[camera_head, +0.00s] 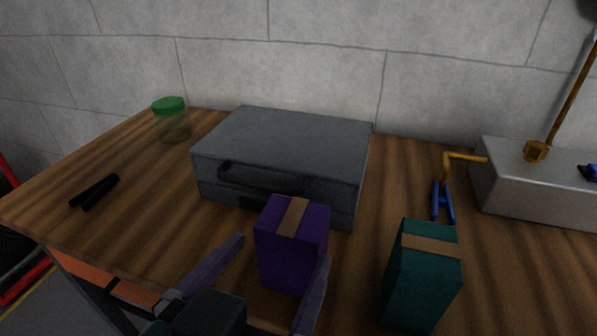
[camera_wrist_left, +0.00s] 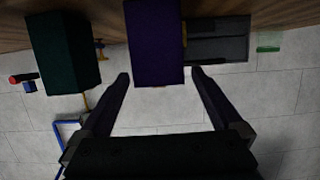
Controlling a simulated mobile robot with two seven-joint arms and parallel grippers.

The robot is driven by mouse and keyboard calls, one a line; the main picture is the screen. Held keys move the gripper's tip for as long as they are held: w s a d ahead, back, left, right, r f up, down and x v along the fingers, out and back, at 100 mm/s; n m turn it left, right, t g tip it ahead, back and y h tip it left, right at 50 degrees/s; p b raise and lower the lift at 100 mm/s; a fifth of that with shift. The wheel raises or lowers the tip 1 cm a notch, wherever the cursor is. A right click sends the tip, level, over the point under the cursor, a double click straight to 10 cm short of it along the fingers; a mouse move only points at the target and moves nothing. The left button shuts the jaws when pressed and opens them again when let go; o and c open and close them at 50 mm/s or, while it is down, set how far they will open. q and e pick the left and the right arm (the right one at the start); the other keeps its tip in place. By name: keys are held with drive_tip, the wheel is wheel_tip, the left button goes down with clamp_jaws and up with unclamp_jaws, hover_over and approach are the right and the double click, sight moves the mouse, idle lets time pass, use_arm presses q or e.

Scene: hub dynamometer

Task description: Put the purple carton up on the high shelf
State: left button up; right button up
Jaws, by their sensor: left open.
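The purple carton (camera_head: 291,246) stands upright near the front edge of the wooden table, with a tan tape strip on top. My left gripper (camera_head: 278,264) is open, its two fingers reaching toward the carton from the front. In the left wrist view the purple carton (camera_wrist_left: 155,45) is ahead, between the lines of the spread fingertips (camera_wrist_left: 160,75); whether they touch it I cannot tell. The high shelf is not recognisable in either view. My right gripper is not in view.
A teal carton (camera_head: 424,278) stands to the right of the purple one. A grey case (camera_head: 285,145) lies close behind. A green-lidded jar (camera_head: 172,120), black pliers-like tool (camera_head: 95,191), blue-handled tool (camera_head: 442,202) and metal block (camera_head: 535,190) are also on the table (camera_head: 150,225).

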sight(285, 246)
use_arm(q)
drive_tip(key=b+x, duration=0.1)
drive_tip(key=x, duration=0.5)
drive_tip(key=shift+d, duration=0.15)
drive_tip(key=c, duration=1.1)
drive_tip(key=shift+c, duration=0.7)
drive_tip(key=shift+r, duration=0.1)
